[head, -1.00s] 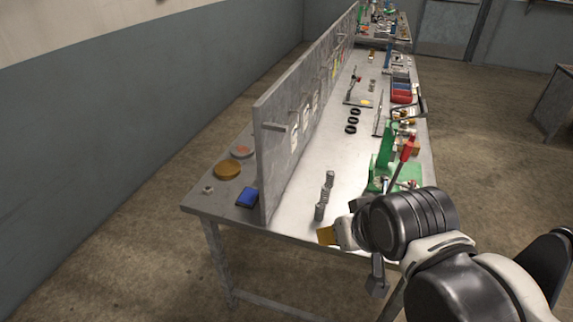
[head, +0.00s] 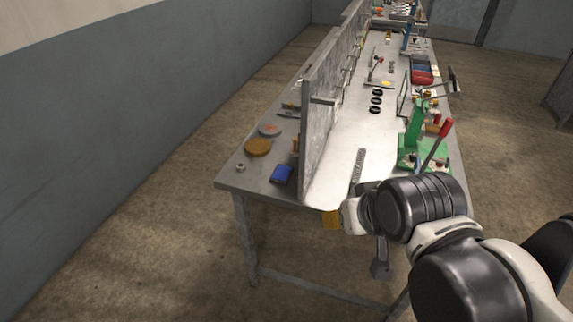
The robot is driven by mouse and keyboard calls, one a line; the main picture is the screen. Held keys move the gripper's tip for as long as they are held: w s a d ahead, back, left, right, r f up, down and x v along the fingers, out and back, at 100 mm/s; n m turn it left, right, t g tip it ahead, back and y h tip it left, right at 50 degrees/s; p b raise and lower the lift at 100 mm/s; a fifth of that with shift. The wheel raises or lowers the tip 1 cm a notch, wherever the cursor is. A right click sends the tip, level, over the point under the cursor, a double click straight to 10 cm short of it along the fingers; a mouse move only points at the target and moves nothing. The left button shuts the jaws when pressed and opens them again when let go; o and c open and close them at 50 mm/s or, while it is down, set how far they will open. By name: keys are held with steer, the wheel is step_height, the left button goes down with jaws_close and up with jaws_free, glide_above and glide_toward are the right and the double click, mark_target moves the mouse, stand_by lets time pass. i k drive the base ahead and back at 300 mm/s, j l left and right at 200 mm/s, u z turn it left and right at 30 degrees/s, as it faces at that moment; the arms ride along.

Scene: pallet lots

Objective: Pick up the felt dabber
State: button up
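I cannot make out for certain which item is the felt dabber. On the bench (head: 228,182) left of the upright panel lie a round tan-brown disc (head: 258,147), a round dish with a pinkish top (head: 269,129), a blue block (head: 281,173) and a small metal nut (head: 240,168). My gripper (head: 357,238) is at lower right, beyond the bench's near end and right of these items. A yellow piece (head: 332,219) and a dark grey part (head: 380,262) show at its end. My own arm hides much of it, so its opening is unclear.
A grey upright panel (head: 318,115) divides the bench lengthwise. Right of it stand a green press with a red-knobbed lever (head: 416,130), black rings (head: 376,101), a metal bar (head: 358,168) and red and blue bins (head: 421,76). Floor left of the bench is clear.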

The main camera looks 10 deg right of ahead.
mark_target(295, 150)
steer(key=i+j+z, duration=0.15)
steer(key=j, duration=0.15)
steer(key=i+j+z, duration=0.15)
steer(key=j, duration=0.2)
steer(key=i+j+z, duration=0.35)
steer(key=j, duration=0.25)
steer(key=i+j+z, duration=0.2)
steer(key=j+z, duration=0.15)
steer(key=j, duration=0.3)
steer(key=i+j+z, duration=0.2)
steer(key=j, duration=0.15)
steer(key=j+z, duration=0.15)
steer(key=j, duration=0.25)
